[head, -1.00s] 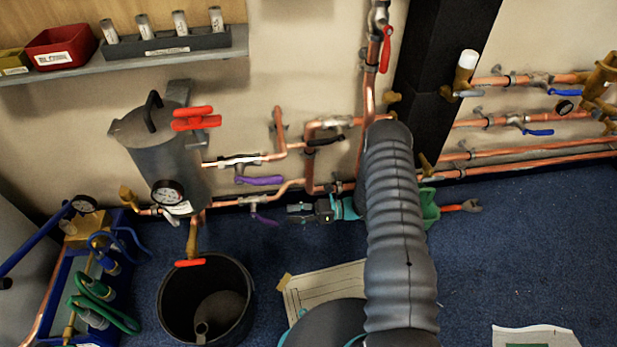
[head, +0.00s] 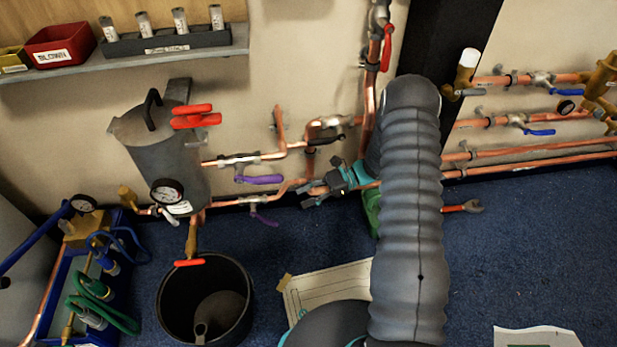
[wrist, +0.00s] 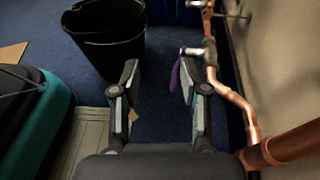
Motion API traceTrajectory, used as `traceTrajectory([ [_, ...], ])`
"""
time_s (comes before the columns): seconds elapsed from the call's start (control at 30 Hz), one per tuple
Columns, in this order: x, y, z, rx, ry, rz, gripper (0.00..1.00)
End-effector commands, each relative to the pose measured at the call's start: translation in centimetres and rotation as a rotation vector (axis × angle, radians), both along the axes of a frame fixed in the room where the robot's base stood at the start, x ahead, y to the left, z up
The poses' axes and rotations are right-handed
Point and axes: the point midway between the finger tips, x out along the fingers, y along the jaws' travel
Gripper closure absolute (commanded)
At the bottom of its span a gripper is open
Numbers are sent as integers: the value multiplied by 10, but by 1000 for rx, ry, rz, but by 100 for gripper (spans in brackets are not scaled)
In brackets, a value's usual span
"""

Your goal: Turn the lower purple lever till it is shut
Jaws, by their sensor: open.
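The lower purple lever (head: 264,217) sits on the lower copper pipe and slants down and to the right from its valve (head: 254,199). In the wrist view the purple lever (wrist: 175,76) shows beside the inner side of the right finger, which hides part of it. My gripper (head: 305,195) is open and empty, to the right of the lever in the head view and apart from it. In the wrist view my gripper (wrist: 160,80) has its two fingers wide apart, pointing towards the lever's side. The upper purple lever (head: 259,179) lies nearly level on the pipe above.
A grey vessel (head: 165,150) with a gauge is at left. Copper pipes (head: 290,187) run along the wall close to my gripper. A green item (head: 371,208) lies partly behind my arm.

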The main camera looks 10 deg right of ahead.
Motion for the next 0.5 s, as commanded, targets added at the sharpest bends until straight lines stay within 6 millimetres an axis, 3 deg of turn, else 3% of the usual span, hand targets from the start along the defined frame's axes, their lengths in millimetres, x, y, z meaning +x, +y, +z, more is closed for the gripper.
traceTrajectory([
  [0.5,-18,6,66,-153,-170,149,56],
])
